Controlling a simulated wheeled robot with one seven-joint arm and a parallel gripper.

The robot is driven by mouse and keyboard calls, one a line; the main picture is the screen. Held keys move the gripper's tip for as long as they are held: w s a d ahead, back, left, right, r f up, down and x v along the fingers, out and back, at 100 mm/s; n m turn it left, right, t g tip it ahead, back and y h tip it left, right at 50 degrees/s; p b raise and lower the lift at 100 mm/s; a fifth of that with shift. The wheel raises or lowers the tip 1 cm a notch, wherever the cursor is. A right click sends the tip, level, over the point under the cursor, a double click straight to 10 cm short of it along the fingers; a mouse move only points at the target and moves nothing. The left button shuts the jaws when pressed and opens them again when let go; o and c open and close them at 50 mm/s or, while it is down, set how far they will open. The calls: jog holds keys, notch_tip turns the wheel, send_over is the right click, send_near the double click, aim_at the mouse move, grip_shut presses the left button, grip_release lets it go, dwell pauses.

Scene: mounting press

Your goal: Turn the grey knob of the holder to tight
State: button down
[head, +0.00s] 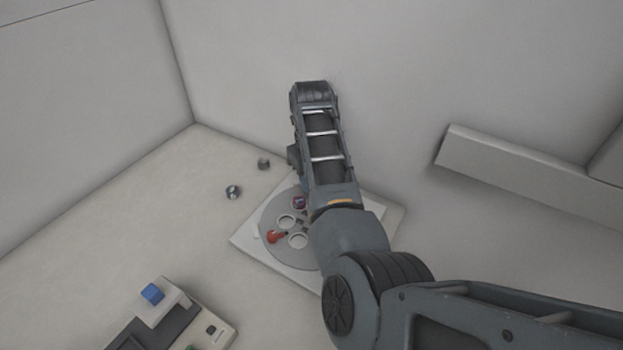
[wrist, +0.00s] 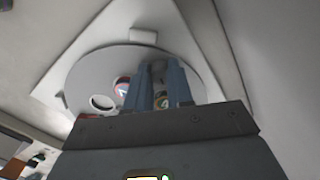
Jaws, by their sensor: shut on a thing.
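The holder is a round grey disc (head: 269,212) with several round holes, on a square white base plate (head: 262,253). It also shows in the wrist view (wrist: 85,78). In the head view my arm hides the fingertips and the disc's right part.
Two small grey cylinders, one nearer (head: 232,191) and one farther (head: 264,163), stand left of the base plate. A device with a blue block (head: 152,293) is at the lower left. Walls close in behind, and a white ledge (head: 530,180) is at the right.

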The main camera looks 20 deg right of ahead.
jog(key=shift+m, duration=0.6)
jog(key=c, duration=1)
grip_release()
jog(key=shift+r, duration=0.1)
jog(key=shift+r+b, duration=0.6)
jog(key=shift+r, duration=3.2)
